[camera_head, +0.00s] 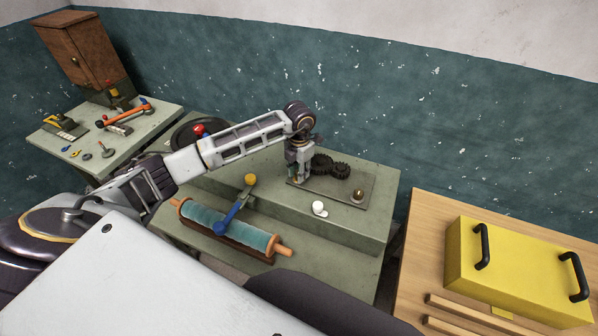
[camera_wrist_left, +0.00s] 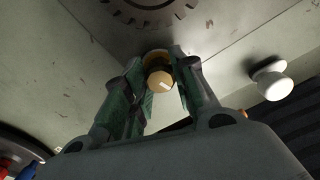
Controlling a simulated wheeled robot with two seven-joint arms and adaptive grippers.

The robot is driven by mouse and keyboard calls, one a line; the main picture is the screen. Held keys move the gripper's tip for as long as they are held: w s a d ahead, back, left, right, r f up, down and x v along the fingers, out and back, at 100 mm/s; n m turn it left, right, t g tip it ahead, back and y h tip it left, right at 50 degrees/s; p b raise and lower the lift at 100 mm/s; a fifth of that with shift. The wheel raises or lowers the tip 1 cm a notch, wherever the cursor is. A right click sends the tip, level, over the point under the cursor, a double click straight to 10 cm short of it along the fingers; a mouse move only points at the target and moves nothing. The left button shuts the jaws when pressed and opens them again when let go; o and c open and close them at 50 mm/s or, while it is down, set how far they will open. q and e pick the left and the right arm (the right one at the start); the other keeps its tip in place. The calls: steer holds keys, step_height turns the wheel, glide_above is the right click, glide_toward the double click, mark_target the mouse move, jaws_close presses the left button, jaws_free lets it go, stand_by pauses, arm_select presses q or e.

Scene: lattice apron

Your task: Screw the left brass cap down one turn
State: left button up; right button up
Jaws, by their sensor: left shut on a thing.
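The left brass cap (camera_wrist_left: 158,80) sits between the two fingers of my left gripper (camera_wrist_left: 160,88) in the left wrist view. The fingers are shut on the cap's sides, and a small pale mark shows on its face. In the head view my left gripper (camera_head: 298,177) points down at the left end of a metal plate (camera_head: 335,188) and hides the cap. Another brass cap (camera_head: 358,195) stands at the plate's right end. My right gripper is not in view.
Dark gears (camera_head: 340,170) sit on the plate beside my left gripper. A white knob (camera_head: 319,208) is in front of the plate. A teal roller (camera_head: 225,228) with wooden handles lies at the front left. A yellow box (camera_head: 515,262) stands on the wooden table at the right.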

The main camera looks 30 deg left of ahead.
arm_select(q)
steer(key=shift+m+b, duration=1.7)
steer(key=shift+b, duration=0.05)
steer(key=shift+m+b, duration=0.4)
steer(key=shift+m, duration=0.1)
steer(key=o, duration=1.1)
steer(key=shift+c, duration=0.2)
steer(key=shift+w+r, duration=0.1)
steer(key=shift+r, duration=0.85)
step_height(320, 180, up, 10)
steer(key=shift+s, duration=0.2)
